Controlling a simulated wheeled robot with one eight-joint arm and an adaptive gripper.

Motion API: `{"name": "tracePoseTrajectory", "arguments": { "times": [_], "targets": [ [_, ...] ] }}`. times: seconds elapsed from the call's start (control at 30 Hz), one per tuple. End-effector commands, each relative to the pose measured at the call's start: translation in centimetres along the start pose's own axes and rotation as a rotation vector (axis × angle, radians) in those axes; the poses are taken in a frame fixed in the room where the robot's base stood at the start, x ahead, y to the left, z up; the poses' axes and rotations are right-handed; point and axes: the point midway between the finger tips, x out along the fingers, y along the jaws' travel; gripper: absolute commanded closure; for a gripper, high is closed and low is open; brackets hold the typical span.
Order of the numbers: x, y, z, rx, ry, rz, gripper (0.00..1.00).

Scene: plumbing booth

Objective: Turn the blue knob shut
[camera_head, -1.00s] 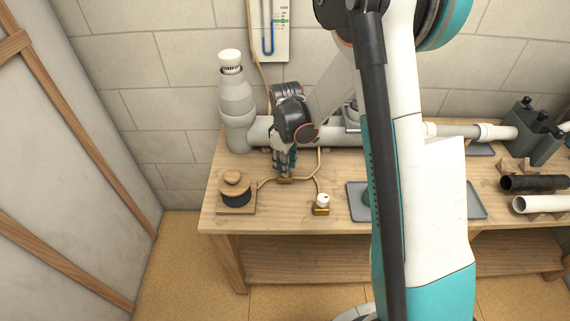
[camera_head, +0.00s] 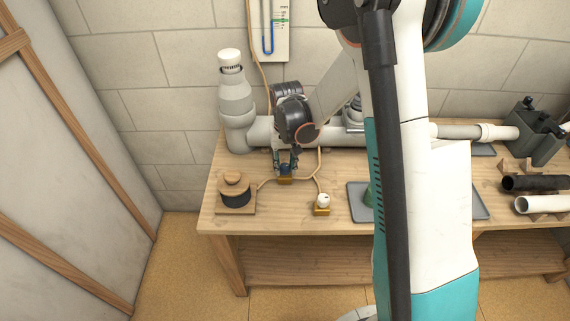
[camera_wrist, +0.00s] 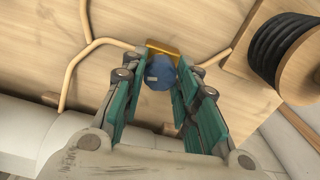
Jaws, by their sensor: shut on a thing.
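The blue knob (camera_wrist: 160,73) sits on a small brass valve body (camera_wrist: 163,47) on the wooden bench. My gripper (camera_wrist: 158,78) has its teal-padded fingers on either side of the knob and is shut on it. In the head view my gripper (camera_head: 286,160) points down over the same brass valve (camera_head: 285,180). A little blue shows there between the fingers; the rest of the knob is hidden by them.
A second brass valve with a white knob (camera_head: 323,201) stands to the right. A spool of black cord (camera_head: 235,193) stands to the left. Thin tan tubing (camera_head: 304,179) runs between the valves. A grey pipe (camera_head: 262,131) lies behind. A grey tray (camera_head: 358,212) is farther right.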

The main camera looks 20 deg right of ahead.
Motion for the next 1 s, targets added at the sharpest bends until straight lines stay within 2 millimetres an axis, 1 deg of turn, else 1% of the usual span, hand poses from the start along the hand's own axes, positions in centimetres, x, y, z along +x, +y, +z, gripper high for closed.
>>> {"name": "tracePoseTrajectory", "arguments": {
  "times": [0.2, 0.4, 0.6, 1.0],
  "targets": [
    [0.01, -0.01, 0.02, 0.15, 0.002, 0.0, 0.96],
    [0.0, -0.02, 0.03, 0.239, 0.003, 0.0, 0.96],
    [0.0, -0.03, 0.03, 0.283, 0.003, 0.0, 0.96],
    [0.0, -0.03, 0.05, 0.293, 0.003, 0.0, 0.96]
  ]
}}
